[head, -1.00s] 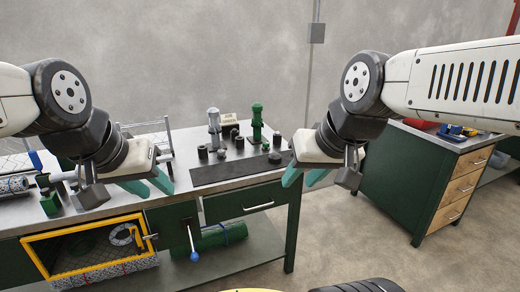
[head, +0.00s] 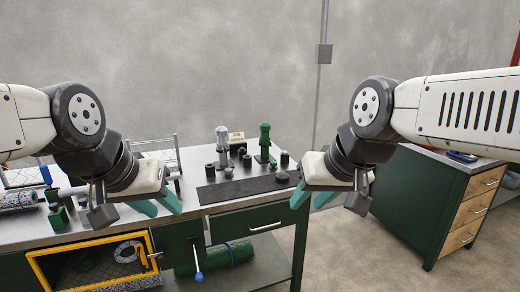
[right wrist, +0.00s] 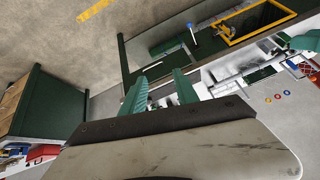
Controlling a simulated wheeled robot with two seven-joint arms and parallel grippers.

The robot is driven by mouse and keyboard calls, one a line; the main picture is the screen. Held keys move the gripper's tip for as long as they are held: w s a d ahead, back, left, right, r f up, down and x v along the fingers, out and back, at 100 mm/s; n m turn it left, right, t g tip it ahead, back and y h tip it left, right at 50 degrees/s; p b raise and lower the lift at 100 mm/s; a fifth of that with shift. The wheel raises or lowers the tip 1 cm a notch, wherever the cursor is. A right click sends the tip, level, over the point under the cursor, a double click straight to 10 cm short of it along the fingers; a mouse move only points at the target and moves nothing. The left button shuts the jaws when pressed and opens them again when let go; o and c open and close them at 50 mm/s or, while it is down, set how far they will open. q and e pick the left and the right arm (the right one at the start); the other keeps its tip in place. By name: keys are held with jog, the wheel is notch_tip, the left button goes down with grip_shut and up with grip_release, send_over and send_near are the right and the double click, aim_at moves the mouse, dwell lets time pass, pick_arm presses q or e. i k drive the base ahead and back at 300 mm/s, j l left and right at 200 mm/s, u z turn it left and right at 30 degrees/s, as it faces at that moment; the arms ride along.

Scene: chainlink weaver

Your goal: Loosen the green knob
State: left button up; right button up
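An upright green post-shaped tool (head: 264,143) stands at the back of the bench. A small green block (head: 58,217) sits on a clamp-like device at the bench's left end. I cannot tell which of these bears the green knob. My left gripper (head: 158,204) is open and empty in front of the bench's edge, right of the green block. My right gripper (head: 312,200) is open and empty near the bench's right corner, apart from the green tool. Its two teal fingers stand apart in the right wrist view (right wrist: 160,92).
The metal-topped bench (head: 200,170) holds a dark mat (head: 240,188), several black cylinders and a grey upright tool (head: 222,145). A yellow-framed mesh door (head: 90,265) and a blue-tipped lever (head: 198,275) are at its front. A green cabinet (head: 430,200) stands right, with clear floor between.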

aim_at(273, 164)
jog(key=i+j+u, duration=0.1)
jog(key=i, duration=0.4)
jog(key=i+j+u, duration=0.15)
jog(key=i, duration=0.4)
